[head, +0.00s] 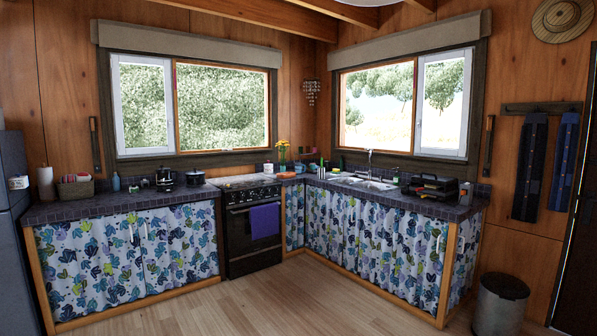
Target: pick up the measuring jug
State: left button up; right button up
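I cannot make out a measuring jug for certain among the small, distant things on the L-shaped kitchen counter (110,205). A small glassy vessel with yellow flowers (283,146) stands in the back corner, beside the stove. Several small items by the sink (365,183) are too small to identify. Neither of my grippers is in the head view.
A black stove (250,222) stands between the counter runs. Two dark pots (165,176), a basket (76,188) and a paper roll (46,183) sit on the left run. A black rack (430,187) is on the right. A bin (500,304) stands lower right. The wooden floor (270,300) is clear.

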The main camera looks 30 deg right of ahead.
aim_at(297, 166)
jog(key=z, duration=0.35)
jog(key=i, duration=1.25)
jog(key=z, duration=0.85)
jog(key=i, duration=3)
jog(key=u, duration=0.2)
jog(key=i, duration=1.5)
jog(key=u, duration=0.85)
jog(key=k, duration=0.65)
jog(key=z, duration=0.05)
jog(key=i, duration=0.6)
jog(key=z, duration=0.7)
